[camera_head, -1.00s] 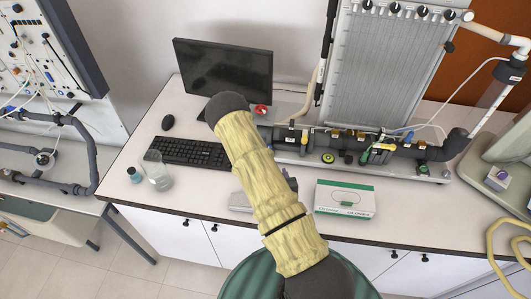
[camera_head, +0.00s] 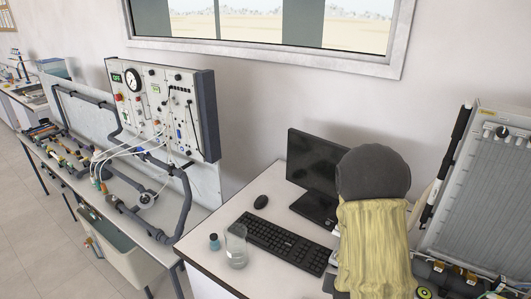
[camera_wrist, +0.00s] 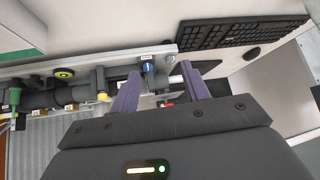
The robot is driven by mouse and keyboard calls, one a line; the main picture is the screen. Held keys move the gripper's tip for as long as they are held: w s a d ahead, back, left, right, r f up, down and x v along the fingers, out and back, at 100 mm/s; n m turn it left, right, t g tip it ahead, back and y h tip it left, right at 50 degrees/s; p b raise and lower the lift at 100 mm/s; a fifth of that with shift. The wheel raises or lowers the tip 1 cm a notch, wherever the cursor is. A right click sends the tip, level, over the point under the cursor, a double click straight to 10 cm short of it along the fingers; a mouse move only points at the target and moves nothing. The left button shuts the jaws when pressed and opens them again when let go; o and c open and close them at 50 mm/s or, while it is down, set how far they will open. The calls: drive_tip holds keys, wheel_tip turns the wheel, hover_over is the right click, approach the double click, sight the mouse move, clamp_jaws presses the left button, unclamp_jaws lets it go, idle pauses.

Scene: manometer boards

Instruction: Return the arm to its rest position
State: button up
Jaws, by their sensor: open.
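My arm, with its yellow sleeve and dark grey joint, stands at the lower right of the head view, close to the camera. It hides part of the desk and the lower right side of the monitor. My gripper (camera_wrist: 160,88) shows only in the wrist view, with its two purple fingers spread apart. Nothing is held between them. Beyond the fingers lie the pipe fittings of the manometer board, with a blue valve (camera_wrist: 149,67). The head view does not show the gripper.
The manometer board (camera_head: 486,200) stands at the right. A pipe bench with a control panel (camera_head: 160,105) is at the left.

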drive_tip(key=s+a+r+n+g+y+b, duration=0.1)
drive_tip(key=s+a+r+n+g, duration=0.1)
drive_tip(key=s, duration=0.4)
drive_tip(key=s+a+r+n+g+y+b, duration=0.1)
drive_tip(key=s+a+r+n+g+b, duration=0.1)
drive_tip(key=r, duration=0.5)
drive_tip(key=s+a+g, duration=0.1)
drive_tip(key=s+a, duration=0.1)
drive_tip(key=s, duration=0.1)
drive_tip(key=shift+s+a+r, duration=0.2)
drive_tip(key=shift+s+a, duration=0.1)
drive_tip(key=shift+s, duration=0.1)
drive_tip(key=shift+c, duration=0.5)
drive_tip(key=shift+c, duration=0.6)
